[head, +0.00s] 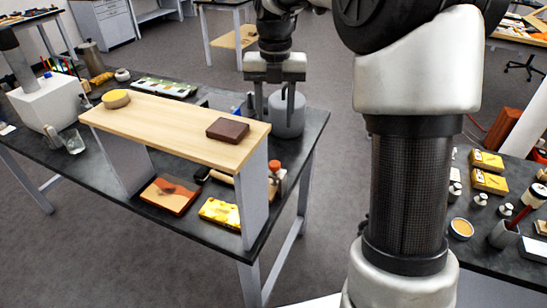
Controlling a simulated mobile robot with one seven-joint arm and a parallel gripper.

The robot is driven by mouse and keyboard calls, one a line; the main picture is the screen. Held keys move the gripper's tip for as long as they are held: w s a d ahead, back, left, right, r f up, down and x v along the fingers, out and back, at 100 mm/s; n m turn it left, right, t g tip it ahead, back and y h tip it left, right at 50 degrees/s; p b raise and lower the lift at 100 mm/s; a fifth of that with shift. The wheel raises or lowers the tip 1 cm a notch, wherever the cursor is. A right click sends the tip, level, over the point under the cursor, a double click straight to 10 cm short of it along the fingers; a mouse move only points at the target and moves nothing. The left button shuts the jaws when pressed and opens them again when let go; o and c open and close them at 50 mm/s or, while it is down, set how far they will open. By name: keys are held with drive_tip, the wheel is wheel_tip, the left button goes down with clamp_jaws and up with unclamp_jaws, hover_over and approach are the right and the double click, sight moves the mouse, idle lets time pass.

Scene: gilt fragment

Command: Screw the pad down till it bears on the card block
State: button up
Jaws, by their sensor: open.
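My gripper (273,108) points down at the back right of the dark bench, behind the raised wooden shelf. Its two fingers are apart. The right finger overlaps a grey cylinder (290,122) in the picture; I cannot tell whether it touches it. I see nothing between the fingers that I can make out as held. I cannot clearly pick out the screw pad or the card block. A small upright piece with an orange-red top (274,168) stands partly hidden by the shelf's right support, and I cannot tell what it is.
The wooden shelf (170,124) carries a dark brown block (227,130) and a round yellow piece (116,98). Under it lie a reddish-brown block (170,195) and a yellow patterned block (220,213). A white-based stand (50,102) is at left. Another bench with small items is at right.

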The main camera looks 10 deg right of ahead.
sight(275, 163)
wheel_tip(275, 163, down, 14)
drive_tip(key=shift+r+b, duration=0.15)
drive_tip(key=shift+b, duration=0.7)
drive_tip(key=c, duration=1)
